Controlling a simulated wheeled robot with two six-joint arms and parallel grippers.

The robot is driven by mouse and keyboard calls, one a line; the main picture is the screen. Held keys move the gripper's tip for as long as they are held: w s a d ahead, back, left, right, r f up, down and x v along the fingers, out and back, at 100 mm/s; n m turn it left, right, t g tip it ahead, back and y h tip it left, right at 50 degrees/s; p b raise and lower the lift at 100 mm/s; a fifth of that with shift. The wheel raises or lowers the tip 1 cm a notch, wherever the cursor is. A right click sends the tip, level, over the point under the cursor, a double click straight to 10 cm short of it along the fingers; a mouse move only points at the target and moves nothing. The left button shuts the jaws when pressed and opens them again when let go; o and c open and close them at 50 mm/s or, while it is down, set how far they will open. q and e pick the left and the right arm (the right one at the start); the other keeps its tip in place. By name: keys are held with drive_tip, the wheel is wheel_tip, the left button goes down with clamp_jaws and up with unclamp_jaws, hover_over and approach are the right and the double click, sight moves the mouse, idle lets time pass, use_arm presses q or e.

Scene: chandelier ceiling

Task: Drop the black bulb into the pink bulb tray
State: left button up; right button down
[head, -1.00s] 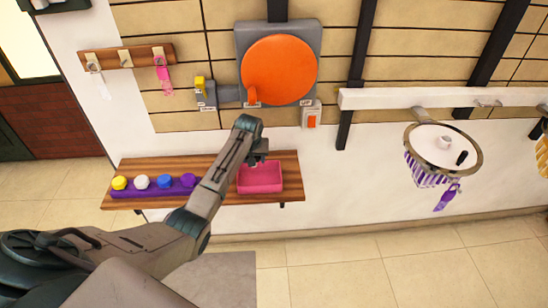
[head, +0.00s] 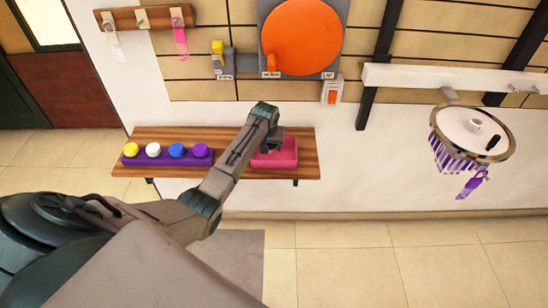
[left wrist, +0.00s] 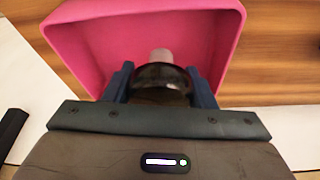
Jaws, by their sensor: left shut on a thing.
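The pink bulb tray (head: 288,157) sits on the right part of a wooden wall shelf. My left gripper (head: 271,148) is over the tray in the head view. In the left wrist view, the gripper (left wrist: 160,82) is shut on the black bulb (left wrist: 160,75), a dark round glassy body with a pale grey end pointing into the tray. The tray's pink inside (left wrist: 100,40) opens beyond the bulb and looks empty where it shows. The gripper hides part of the tray in the head view, and the bulb cannot be made out there. My right gripper is not in view.
A purple rack (head: 165,158) with several coloured round pieces stands left of the tray on the wooden shelf (head: 230,135). An orange disc (head: 302,38) is mounted on the wall above. A round white-topped basket (head: 471,128) hangs at the right.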

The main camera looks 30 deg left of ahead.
use_arm(q)
drive_tip(key=shift+r, duration=0.1)
drive_tip(key=o, duration=1.1)
drive_tip(key=shift+c, duration=0.2)
drive_tip(key=shift+s+r, duration=0.1)
drive_tip(key=shift+r, duration=0.2)
drive_tip(key=b+v, duration=0.2)
drive_tip(key=v, duration=0.8)
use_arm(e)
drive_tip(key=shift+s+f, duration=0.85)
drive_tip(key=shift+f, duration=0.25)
use_arm(q)
drive_tip(key=shift+s+d, duration=0.1)
